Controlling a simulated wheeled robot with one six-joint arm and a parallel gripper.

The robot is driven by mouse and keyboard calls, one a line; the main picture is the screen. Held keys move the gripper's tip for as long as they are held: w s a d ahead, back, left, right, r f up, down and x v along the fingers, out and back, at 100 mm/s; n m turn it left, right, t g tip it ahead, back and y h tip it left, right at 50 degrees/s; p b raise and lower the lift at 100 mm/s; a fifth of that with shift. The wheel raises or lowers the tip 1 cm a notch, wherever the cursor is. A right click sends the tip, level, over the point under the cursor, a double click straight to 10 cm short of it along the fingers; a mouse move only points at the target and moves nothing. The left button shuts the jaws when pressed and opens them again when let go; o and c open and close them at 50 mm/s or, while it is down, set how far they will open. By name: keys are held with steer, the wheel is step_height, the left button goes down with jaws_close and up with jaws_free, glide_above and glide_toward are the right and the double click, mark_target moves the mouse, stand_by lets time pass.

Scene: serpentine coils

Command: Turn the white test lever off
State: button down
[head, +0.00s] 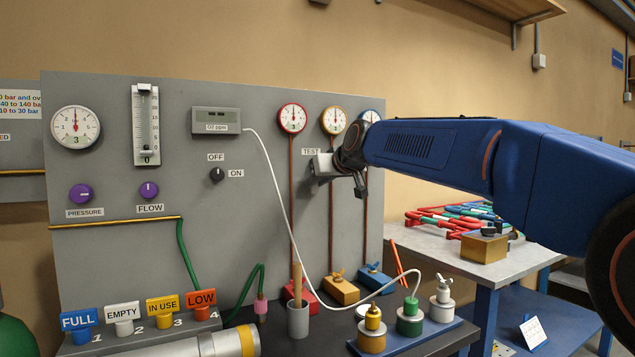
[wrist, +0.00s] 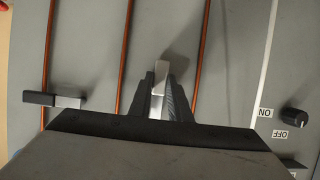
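The white test lever (wrist: 161,74) shows in the wrist view as a pale bar standing out from the grey panel. My gripper (wrist: 161,88) has its two dark fingers on either side of this lever. The lever fills the narrow gap between them, and the fingers look closed on it. In the head view my gripper is at the panel beside the TEST label (head: 311,152). There my own gripper and wrist hide the lever and the fingertips.
The grey panel (head: 100,260) carries gauges, copper pipes and a black ON/OFF knob (head: 217,175), also in the wrist view (wrist: 294,116). A dark-and-grey fitting (wrist: 55,100) crosses a pipe at the wrist view's left. A white cable (head: 283,205) hangs left of my gripper.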

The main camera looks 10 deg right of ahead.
steer(key=shift+a, duration=0.1)
steer(key=m+y, duration=0.1)
steer(key=a+m, duration=0.1)
steer(key=m+y, duration=0.1)
steer(key=shift+s+a+r+m+g+y, duration=0.25)
steer(key=shift+s+a+m+g+y, duration=0.05)
steer(key=shift+a, duration=0.05)
steer(key=m+y, duration=0.1)
steer(key=a+r+m+y, duration=0.1)
steer(key=m, duration=0.1)
steer(key=shift+s+a, duration=0.15)
steer(key=shift+s, duration=0.05)
steer(key=m, duration=0.1)
steer(key=r+m+y, duration=0.1)
steer(key=m, duration=0.1)
steer(key=shift+s+a+r+m+t+y, duration=0.15)
steer(key=shift+a+r+m+t+y, duration=0.15)
steer(key=shift+a+m+t, duration=0.1)
steer(key=shift+a+r+m+t+y, duration=0.1)
steer(key=shift+r+m+t+y, duration=0.2)
steer(key=shift+m, duration=0.45)
steer(key=shift+r+m+t+y, duration=0.1)
steer(key=shift+r+m+y, duration=0.25)
steer(key=shift+m, duration=0.4)
steer(key=c, duration=1.6)
jaws_free()
steer(key=shift+c, duration=0.2)
steer(key=v, duration=1.7)
steer(key=shift+s, duration=0.15)
